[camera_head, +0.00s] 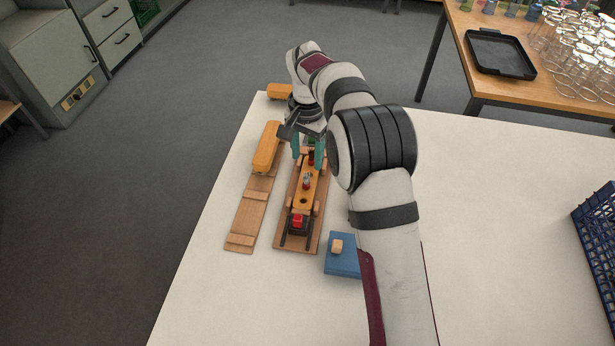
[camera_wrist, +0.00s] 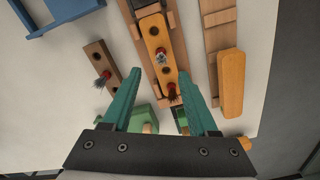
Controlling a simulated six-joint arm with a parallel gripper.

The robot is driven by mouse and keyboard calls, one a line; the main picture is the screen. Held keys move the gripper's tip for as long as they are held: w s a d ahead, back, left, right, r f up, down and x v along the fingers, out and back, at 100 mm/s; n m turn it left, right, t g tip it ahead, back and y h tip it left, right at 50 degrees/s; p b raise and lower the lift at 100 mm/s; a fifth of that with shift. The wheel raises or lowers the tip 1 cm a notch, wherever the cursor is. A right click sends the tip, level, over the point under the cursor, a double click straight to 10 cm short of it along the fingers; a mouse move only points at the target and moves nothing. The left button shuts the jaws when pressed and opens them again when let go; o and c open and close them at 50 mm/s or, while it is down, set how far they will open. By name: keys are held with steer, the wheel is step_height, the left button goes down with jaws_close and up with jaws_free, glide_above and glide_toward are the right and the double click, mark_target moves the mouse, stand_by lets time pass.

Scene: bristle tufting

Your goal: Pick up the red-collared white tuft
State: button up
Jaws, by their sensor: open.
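The white tuft (camera_wrist: 160,54) has pale bristles and a red collar. It appears to stand in the orange brush block (camera_wrist: 155,33); it also shows small in the head view (camera_head: 306,181). A dark tuft with a red collar (camera_wrist: 172,94) is beside it, nearer my wrist. Another dark, red-collared tuft (camera_wrist: 103,79) is at a brown wooden block on the left. My gripper (camera_wrist: 161,72) is open, its teal fingers on either side of the orange block's line. In the head view my gripper (camera_head: 308,158) is over the block's far end. Nothing is visibly held.
A wooden board (camera_head: 247,218) with an orange bar (camera_head: 266,147) lies left of the fixture (camera_head: 284,246). A blue block (camera_head: 342,262) with a small wooden piece is at front right. A blue crate (camera_head: 597,235) stands at the right edge.

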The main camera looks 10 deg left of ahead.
mark_target(306, 175)
step_height(306, 175, down, 8)
steer(key=shift+a+f, duration=0.1)
steer(key=shift+f, duration=0.05)
jaws_close()
stand_by(0.3)
